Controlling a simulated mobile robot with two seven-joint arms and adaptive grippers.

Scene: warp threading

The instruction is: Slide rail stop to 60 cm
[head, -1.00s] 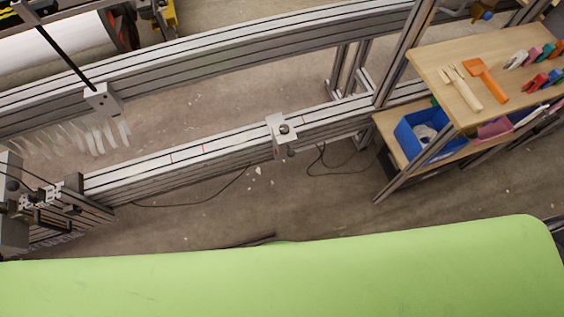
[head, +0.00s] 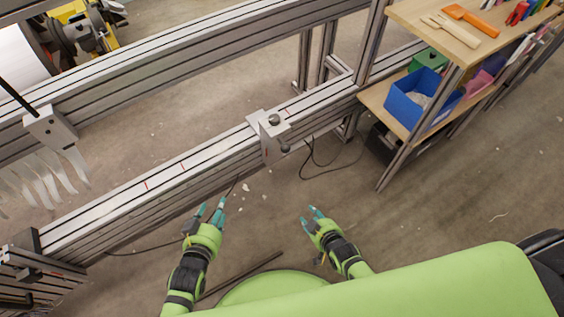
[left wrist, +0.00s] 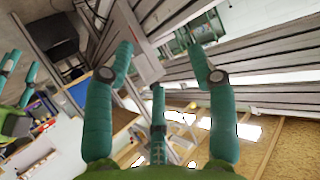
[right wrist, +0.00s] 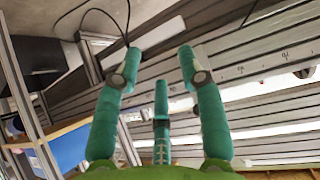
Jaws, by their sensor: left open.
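The rail stop (head: 269,133) is a silver block with a dark round knob. It sits on the long slotted metal rail (head: 170,178), which has red marks along its top left of the stop. My left gripper (head: 212,208) is below and left of the stop, near the rail's front side and apart from the stop. Its fingers (left wrist: 160,55) are spread with nothing between them. My right gripper (head: 313,211) is below and right of the stop, also apart from it. Its fingers (right wrist: 158,65) are spread and empty. The mark numbers are too small to read in the head view.
A second beam (head: 170,55) runs behind the rail. A bracket with pale curved strips (head: 50,130) hangs at the left. A wooden shelf unit (head: 450,40) with a blue bin (head: 410,105) stands at the right. Black cables (head: 315,175) lie on the floor beneath the rail.

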